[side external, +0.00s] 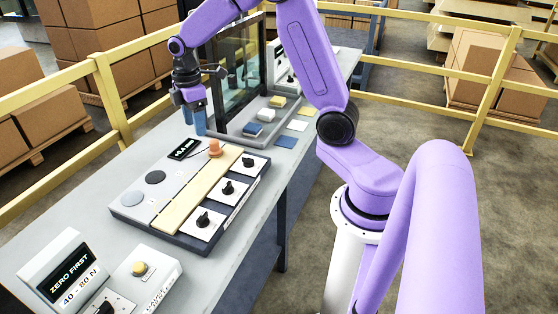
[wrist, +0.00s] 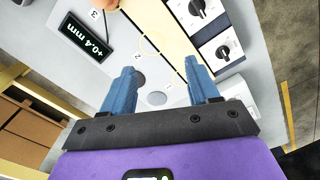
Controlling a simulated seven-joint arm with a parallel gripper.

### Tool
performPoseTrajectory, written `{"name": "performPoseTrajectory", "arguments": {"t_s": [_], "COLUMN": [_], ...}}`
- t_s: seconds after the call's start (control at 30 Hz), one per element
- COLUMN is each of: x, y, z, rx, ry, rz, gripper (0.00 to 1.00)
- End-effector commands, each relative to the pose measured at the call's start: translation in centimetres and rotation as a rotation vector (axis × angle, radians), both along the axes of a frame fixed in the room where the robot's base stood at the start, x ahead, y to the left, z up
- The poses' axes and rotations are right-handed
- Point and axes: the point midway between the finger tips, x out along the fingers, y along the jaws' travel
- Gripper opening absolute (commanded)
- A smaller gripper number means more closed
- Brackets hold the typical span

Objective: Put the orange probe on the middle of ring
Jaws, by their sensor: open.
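The orange probe (side external: 215,148) stands at the far end of the tan strip (side external: 192,194) on the flat test panel. In the wrist view the probe (wrist: 108,4) is cut off by the top edge, near a printed 3. A thin pale-yellow ring outline (wrist: 148,47) shows partly beside a printed 2 in the wrist view; its full shape is unclear. My gripper (side external: 199,122) is open and empty, with blue fingers pointing down above the table, beyond the probe. Both fingertips (wrist: 160,70) show apart in the wrist view, with nothing between them but panel surface.
A black display (side external: 184,149) reading "+0.4 mm" lies beside the probe. Knobs (side external: 203,219) line the panel's right side, two grey discs (side external: 155,177) its left. A glass-fronted frame (side external: 240,70) and small coloured blocks (side external: 266,115) stand behind. A sign box (side external: 66,282) is in front.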

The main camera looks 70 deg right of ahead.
Motion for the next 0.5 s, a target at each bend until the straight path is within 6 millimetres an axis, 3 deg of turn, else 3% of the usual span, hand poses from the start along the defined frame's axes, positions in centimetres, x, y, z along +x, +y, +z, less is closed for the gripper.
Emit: {"name": "performPoseTrajectory", "arguments": {"t_s": [0.03, 0.2, 0.3, 0.5], "x": [-1.4, -6.5, -10.0, -17.5], "y": [2.0, 7.3, 9.7, 12.6], "z": [0.6, 1.9, 2.5, 3.1], "rx": [0.0, 0.004, 0.007, 0.014], "ry": [-0.004, -0.007, -0.008, -0.01], "rz": [0.011, 0.017, 0.021, 0.03], "gripper": [0.6, 0.6, 0.6, 0.6]}}
